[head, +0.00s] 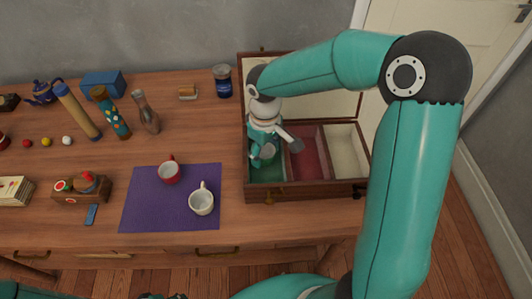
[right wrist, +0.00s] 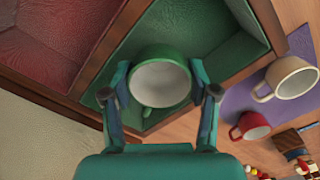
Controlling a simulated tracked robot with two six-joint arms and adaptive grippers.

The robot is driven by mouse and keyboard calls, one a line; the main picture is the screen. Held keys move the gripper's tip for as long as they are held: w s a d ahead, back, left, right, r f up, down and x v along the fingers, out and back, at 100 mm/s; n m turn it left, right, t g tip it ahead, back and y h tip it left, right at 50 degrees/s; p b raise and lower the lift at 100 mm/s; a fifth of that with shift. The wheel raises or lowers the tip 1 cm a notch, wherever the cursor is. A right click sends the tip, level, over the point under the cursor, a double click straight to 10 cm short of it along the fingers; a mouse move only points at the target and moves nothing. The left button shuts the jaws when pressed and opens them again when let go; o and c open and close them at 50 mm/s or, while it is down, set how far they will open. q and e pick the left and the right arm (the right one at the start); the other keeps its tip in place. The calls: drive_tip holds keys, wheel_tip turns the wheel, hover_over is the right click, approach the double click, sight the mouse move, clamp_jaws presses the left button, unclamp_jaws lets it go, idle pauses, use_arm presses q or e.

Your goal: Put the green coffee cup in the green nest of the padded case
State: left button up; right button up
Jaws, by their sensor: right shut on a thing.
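The green coffee cup (right wrist: 135,52) is between the fingers of my right gripper (right wrist: 160,93) in the right wrist view, with its white inside facing the camera. In the head view the right gripper (head: 262,150) is over the left compartment of the padded case (head: 310,190), shut on the cup (head: 268,151). The green nest (head: 266,174) is that left compartment; it also shows around and behind the cup in the right wrist view (right wrist: 205,30). I cannot tell whether the cup touches the nest's floor.
The case also has a red compartment (head: 308,158) and a cream one (head: 347,152). A purple mat (head: 140,208) left of it carries a red cup (head: 169,173) and a cream cup (head: 202,203). A dark blue jar (head: 223,82) stands behind left of the case.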

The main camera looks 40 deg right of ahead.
drive_tip(key=shift+f, duration=0.55)
drive_tip(key=shift+f, duration=0.2)
drive_tip(key=o, duration=0.9)
drive_tip(key=shift+s, duration=0.1)
drive_tip(key=shift+r, duration=0.1)
